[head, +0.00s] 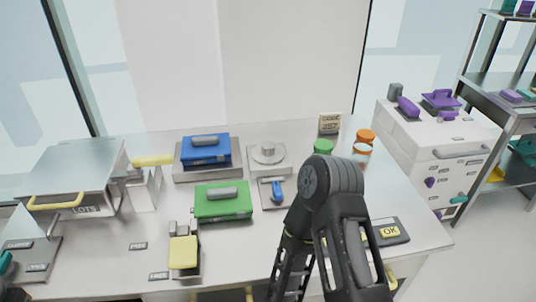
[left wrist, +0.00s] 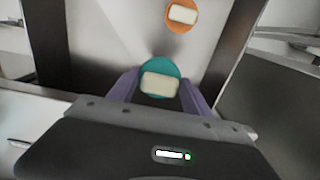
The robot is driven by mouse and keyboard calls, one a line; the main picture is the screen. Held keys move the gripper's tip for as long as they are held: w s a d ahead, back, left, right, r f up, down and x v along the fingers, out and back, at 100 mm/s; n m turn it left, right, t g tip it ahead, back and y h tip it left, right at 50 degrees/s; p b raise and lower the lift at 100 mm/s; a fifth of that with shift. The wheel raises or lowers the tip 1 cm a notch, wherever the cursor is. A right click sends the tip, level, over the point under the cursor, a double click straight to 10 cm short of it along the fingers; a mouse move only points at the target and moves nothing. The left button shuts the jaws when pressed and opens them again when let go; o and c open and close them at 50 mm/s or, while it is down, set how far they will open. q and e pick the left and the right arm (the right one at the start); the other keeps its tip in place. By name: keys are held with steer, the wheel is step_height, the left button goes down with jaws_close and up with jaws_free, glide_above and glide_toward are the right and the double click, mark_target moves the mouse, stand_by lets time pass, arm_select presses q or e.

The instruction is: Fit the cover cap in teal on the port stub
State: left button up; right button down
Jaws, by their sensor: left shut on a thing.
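In the left wrist view, the teal cover cap (left wrist: 174,67) is a round disc with a cream block or label on its face. The purple fingers of my left gripper (left wrist: 159,85) are shut on it from both sides. Whether the cap touches the surface beyond it, I cannot tell. In the head view neither gripper shows; a dark arm of mine fills the lower middle.
In the left wrist view, an orange disc (left wrist: 181,15) with a cream block lies just beyond the cap. On the table (head: 110,277) are a blue case (head: 222,158), a green case (head: 232,208) and orange-lidded jars (head: 365,136). A white cabinet (head: 445,140) stands at right.

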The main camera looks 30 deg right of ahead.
arm_select(q)
steer(key=w+d+r+n+p, duration=0.2)
steer(key=d+r+n, duration=0.15)
steer(key=r, duration=0.35)
steer(key=d, duration=0.4)
steer(key=w+d+b, duration=0.1)
steer(key=d, duration=0.4)
steer(key=w+d+b, duration=0.1)
steer(key=d, duration=0.3)
steer(key=shift+d, duration=0.4)
steer(key=shift+r, duration=0.1)
